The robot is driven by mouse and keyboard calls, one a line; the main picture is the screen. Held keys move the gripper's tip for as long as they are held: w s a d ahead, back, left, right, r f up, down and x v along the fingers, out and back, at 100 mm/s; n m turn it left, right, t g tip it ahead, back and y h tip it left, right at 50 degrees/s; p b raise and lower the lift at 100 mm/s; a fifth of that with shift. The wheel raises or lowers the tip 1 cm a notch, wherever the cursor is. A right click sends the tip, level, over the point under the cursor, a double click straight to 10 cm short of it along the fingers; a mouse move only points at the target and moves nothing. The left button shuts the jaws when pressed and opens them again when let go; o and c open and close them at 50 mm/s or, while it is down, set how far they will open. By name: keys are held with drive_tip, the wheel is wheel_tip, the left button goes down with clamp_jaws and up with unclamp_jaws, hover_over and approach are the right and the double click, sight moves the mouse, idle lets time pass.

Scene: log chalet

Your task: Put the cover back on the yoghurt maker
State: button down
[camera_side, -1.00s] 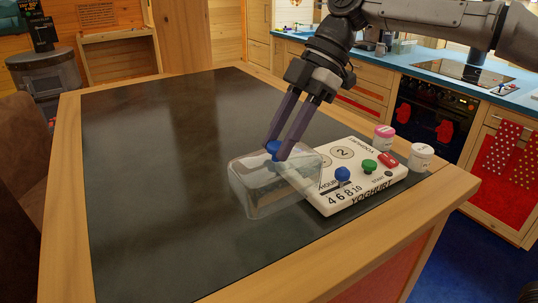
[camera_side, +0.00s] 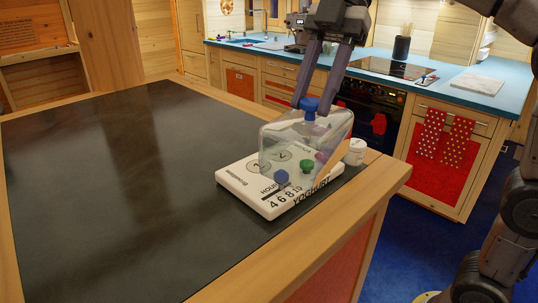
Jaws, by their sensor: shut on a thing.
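My gripper (camera_side: 310,103) is shut on the blue knob (camera_side: 310,112) of the clear cover (camera_side: 335,128). The cover is over the back and right part of the white yoghurt maker (camera_side: 236,180). I cannot tell whether its lower edge touches the yoghurt maker or hangs just above it. The yoghurt maker lies flat near the table's right edge. Its blue knob (camera_side: 281,177) and green knob (camera_side: 307,166) show at the front. A pinkish-red thing shows blurred through the cover.
A white jar (camera_side: 355,153) stands right of the yoghurt maker, close to the cover. The dark table top (camera_side: 110,190) is clear to the left. A blue counter (camera_side: 390,75) with a hob is behind.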

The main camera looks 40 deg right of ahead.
drive_tip(key=w+d+r+m+t, duration=0.1)
drive_tip(key=w+d+m, duration=0.15)
drive_tip(key=d, duration=0.75)
drive_tip(key=w+f, duration=1.3)
drive_tip(key=w, duration=0.2)
drive_tip(key=shift+a, duration=0.35)
drive_tip(key=shift+f, duration=0.15)
drive_tip(key=c, duration=0.5)
unclamp_jaws()
